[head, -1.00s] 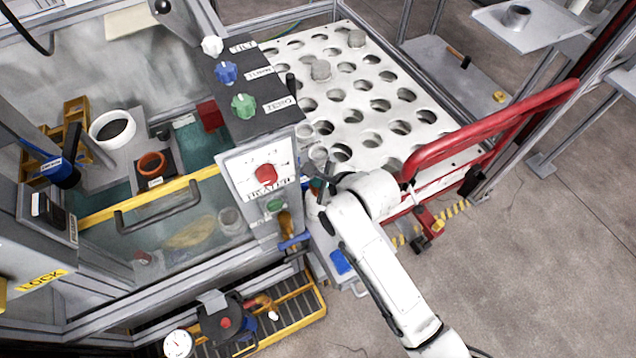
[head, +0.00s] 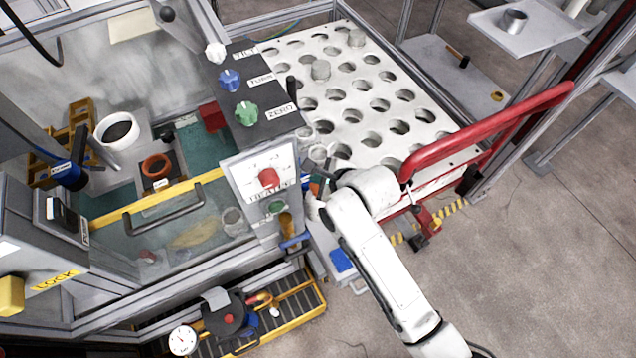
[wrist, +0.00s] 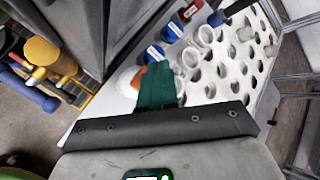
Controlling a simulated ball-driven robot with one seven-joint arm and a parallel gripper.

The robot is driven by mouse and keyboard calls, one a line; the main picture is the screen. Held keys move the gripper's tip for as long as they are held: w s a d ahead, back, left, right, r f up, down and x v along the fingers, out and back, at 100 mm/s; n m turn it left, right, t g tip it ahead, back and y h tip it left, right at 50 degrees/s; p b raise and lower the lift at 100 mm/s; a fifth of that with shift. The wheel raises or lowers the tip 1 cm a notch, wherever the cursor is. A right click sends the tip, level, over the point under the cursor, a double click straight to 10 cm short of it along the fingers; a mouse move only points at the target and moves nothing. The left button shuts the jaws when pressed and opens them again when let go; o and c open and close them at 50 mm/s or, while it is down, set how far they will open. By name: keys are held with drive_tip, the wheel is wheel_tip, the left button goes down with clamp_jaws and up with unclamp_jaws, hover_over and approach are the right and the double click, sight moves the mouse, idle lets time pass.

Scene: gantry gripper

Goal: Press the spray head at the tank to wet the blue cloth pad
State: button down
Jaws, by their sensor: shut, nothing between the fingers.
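The blue cloth pad (head: 343,260) lies flat on a small grey ledge beside my arm. My gripper (head: 319,186) is above the far end of that ledge, beyond the pad, near the white hole plate. In the wrist view its green fingers (wrist: 156,88) are together with nothing held. A white round item with an orange part (wrist: 132,80) shows just left of the fingers and is partly hidden by them. I cannot tell whether it is the spray head, or whether the fingers touch it. Which vessel is the tank is not clear.
The white hole plate (head: 365,130) lies beyond my gripper, with a red rail (head: 490,130) to its right. A control panel with a red knob (head: 268,178) stands left of my gripper. Blue-capped containers (wrist: 172,32) stand close past the fingers. A blue valve handle (head: 295,241) is near.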

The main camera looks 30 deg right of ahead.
wheel_tip(320, 180, up, 6)
drive_tip(key=p, duration=0.5)
drive_tip(key=shift+f, duration=0.25)
drive_tip(key=shift+s+d, duration=0.1)
drive_tip(key=shift+d, duration=0.1)
idle(2.1)
